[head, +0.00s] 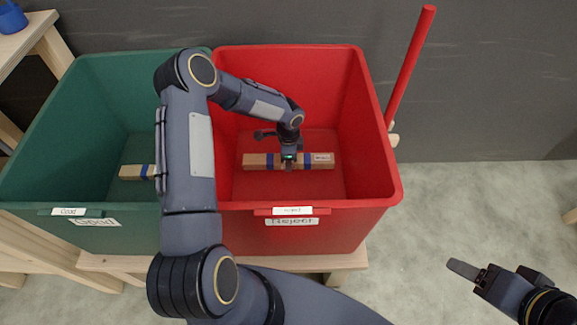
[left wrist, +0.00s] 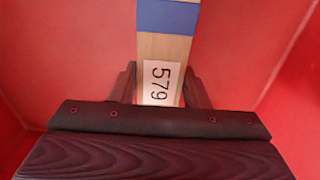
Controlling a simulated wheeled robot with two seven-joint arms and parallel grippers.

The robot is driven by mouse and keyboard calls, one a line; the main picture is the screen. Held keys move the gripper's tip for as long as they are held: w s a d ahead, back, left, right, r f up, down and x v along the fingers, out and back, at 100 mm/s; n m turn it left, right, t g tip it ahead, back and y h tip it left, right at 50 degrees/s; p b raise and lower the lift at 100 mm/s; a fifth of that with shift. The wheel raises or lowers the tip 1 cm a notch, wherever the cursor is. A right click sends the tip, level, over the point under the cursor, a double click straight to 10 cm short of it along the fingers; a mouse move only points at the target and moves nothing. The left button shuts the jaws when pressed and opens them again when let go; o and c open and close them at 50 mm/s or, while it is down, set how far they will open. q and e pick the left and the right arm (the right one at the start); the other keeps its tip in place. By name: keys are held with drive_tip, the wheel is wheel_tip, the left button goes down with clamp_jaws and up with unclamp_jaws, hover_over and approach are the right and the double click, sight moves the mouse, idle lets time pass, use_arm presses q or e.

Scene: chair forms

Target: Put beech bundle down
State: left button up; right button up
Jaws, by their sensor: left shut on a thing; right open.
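The beech bundle (head: 257,161) is a pale wooden bar with blue bands, lying level inside the red Reject bin (head: 377,193). My left gripper (head: 289,165) reaches down into this bin and is shut on the bundle near its middle. In the left wrist view the bundle (left wrist: 165,50) passes between the two fingers, with a white label reading 579 and a blue band. I cannot tell whether its underside touches the bin floor. My right gripper (head: 470,271) is open and empty at the lower right, outside the bins.
A green Good bin (head: 45,170) stands to the left with another banded wooden bundle (head: 134,172) in it, partly hidden by my left arm. The bins stand on a wooden bench (head: 317,262). A red pole (head: 410,66) rises behind the red bin's right side.

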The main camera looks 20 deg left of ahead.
use_arm(q)
wheel_tip(320, 180, down, 4)
drive_tip(key=shift+r+b, duration=0.25)
drive_tip(key=shift+b, duration=0.1)
drive_tip(key=shift+f, duration=0.15)
drive_tip(key=o, duration=1.2)
drive_tip(key=shift+c, duration=0.2)
